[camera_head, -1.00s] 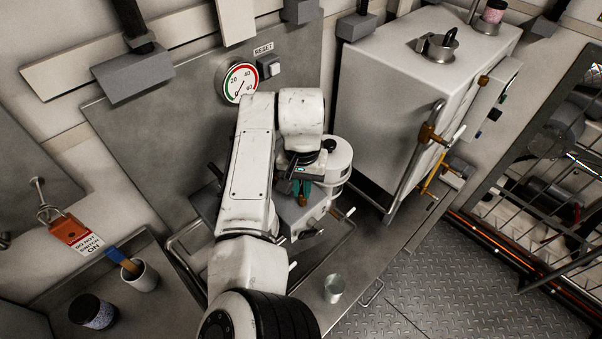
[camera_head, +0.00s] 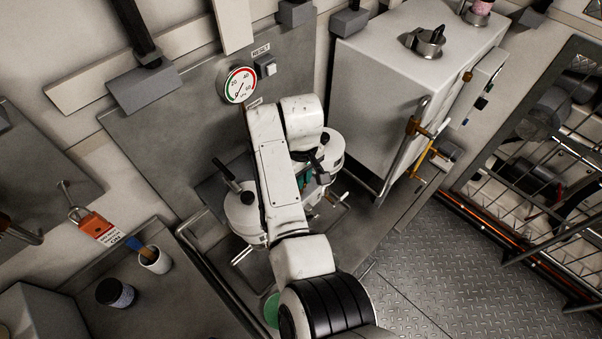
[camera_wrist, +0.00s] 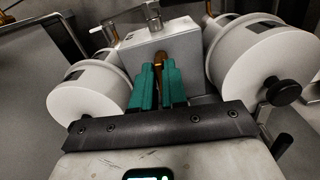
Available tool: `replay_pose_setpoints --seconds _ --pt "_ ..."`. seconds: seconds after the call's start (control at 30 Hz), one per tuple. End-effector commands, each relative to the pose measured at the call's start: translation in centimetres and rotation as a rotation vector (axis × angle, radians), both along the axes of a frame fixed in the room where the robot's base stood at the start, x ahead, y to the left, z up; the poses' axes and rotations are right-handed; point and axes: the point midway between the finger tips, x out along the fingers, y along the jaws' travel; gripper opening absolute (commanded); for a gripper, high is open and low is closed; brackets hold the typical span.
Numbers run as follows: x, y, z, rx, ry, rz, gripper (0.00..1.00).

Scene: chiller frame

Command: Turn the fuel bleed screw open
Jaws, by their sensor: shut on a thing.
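The fuel bleed screw (camera_wrist: 163,57), brass-coloured, stands at the front of a grey block (camera_wrist: 158,42) in the wrist view. My gripper (camera_wrist: 158,80) has its two green fingers shut on it, with a strip of brass showing between them. The screw's head is largely hidden by the fingers, so its turn cannot be read. In the head view my gripper (camera_head: 306,180) shows only as a bit of green beside my arm, and the screw is hidden there.
White canisters flank the block, one left (camera_wrist: 88,100) and one right (camera_wrist: 255,75) with a black knob (camera_wrist: 283,91). A pressure gauge (camera_head: 236,85) is on the back panel. A white cabinet (camera_head: 390,80) with a pipe handle stands right. Diamond-plate floor (camera_head: 430,265) is clear.

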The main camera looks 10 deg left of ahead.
Motion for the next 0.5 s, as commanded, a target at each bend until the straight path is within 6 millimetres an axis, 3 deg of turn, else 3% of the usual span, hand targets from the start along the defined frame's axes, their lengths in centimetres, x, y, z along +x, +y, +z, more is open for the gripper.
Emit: replay_pose_setpoints --seconds 0.5 --pt "0.20 0.06 0.19 0.003 -0.005 0.105 0.00"
